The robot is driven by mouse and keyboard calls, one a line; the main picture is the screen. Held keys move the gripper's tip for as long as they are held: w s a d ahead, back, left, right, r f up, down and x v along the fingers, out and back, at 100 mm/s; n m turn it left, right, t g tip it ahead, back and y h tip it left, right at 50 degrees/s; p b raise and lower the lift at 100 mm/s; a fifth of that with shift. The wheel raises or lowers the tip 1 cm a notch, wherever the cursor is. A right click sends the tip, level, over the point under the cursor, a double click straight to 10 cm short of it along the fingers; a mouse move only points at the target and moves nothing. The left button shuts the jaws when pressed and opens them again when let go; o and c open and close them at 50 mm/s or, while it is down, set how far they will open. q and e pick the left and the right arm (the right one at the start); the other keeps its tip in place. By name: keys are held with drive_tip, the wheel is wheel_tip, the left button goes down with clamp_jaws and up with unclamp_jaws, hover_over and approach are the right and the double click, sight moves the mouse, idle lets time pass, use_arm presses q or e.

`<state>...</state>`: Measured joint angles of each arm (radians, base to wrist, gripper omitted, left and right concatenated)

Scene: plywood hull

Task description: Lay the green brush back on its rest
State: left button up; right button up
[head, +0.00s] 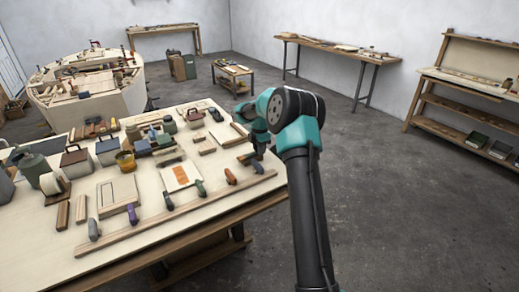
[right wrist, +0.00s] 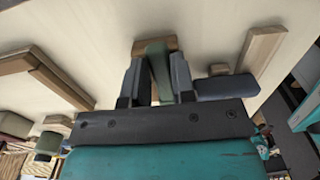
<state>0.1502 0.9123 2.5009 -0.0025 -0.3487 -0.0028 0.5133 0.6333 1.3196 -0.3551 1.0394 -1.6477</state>
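My right gripper (head: 257,155) is low over the right end of the workbench. In the right wrist view its fingers (right wrist: 157,82) stand close on both sides of a dull green handle, which I take as the green brush (right wrist: 158,62). A tan wooden piece (right wrist: 152,43) shows at the handle's far end; I cannot tell whether it belongs to the brush or lies under it. In the head view the arm and fingers largely hide the brush. I cannot make out which piece is its rest. My left gripper is not in view.
A dark blue-grey handle (right wrist: 227,87) lies close right of the fingers in the wrist view. In the head view a long wooden strip (head: 150,226) runs along the bench front, with grey (head: 94,230), purple (head: 132,214), green (head: 201,188) and orange (head: 231,176) handles along it.

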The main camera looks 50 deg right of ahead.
drive_tip(key=o, duration=0.5)
drive_tip(key=shift+r, duration=0.1)
wheel_tip(320, 180, up, 17)
idle(0.6)
idle(0.3)
